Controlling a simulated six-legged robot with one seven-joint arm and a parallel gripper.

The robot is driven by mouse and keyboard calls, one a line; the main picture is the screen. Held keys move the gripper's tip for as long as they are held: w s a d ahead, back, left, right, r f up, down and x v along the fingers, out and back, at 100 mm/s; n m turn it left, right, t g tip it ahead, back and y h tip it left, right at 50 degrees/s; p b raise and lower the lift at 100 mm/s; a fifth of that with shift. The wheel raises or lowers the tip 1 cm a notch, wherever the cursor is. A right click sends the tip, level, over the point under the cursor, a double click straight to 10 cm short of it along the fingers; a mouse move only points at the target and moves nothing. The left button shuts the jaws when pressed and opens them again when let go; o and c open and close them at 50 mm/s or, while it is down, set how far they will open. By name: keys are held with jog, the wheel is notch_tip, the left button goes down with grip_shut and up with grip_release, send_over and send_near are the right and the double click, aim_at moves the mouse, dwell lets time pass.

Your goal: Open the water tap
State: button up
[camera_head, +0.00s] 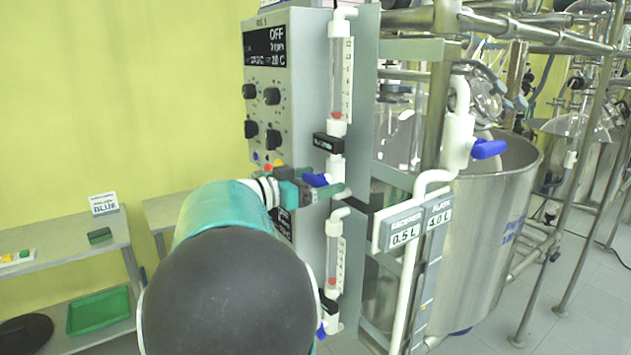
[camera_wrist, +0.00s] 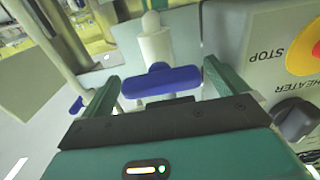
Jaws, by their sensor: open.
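A blue tap handle (camera_wrist: 160,83) on a white vertical pipe (camera_wrist: 157,45) lies crosswise between the two green fingers of my gripper (camera_wrist: 160,73) in the wrist view. The fingers are open, one on each side of the handle, with a visible gap on both sides. In the head view the same blue handle (camera_head: 316,180) shows below the upper flow tube (camera_head: 341,78), and my gripper (camera_head: 322,192) is at it. Part of the pipe there is hidden by my gripper. No label shows which tap is for water.
A control panel (camera_head: 268,107) with knobs stands close beside the tap; its red-and-yellow STOP button (camera_wrist: 303,50) is right of my finger. Another blue-handled valve (camera_head: 488,149) sits at right before a steel tank (camera_head: 492,240). Shelves with a green tray (camera_head: 98,312) stand at left.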

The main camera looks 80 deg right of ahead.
jog(key=c, duration=1)
jog(key=shift+w+n, duration=0.1)
jog(key=shift+n, duration=0.2)
jog(key=n, duration=0.3)
jog(key=shift+w, duration=0.1)
jog(key=n, duration=0.4)
jog(key=shift+n, duration=0.4)
jog(key=n, duration=0.4)
jog(key=shift+f+n, duration=0.1)
jog(key=shift+n, duration=2.2)
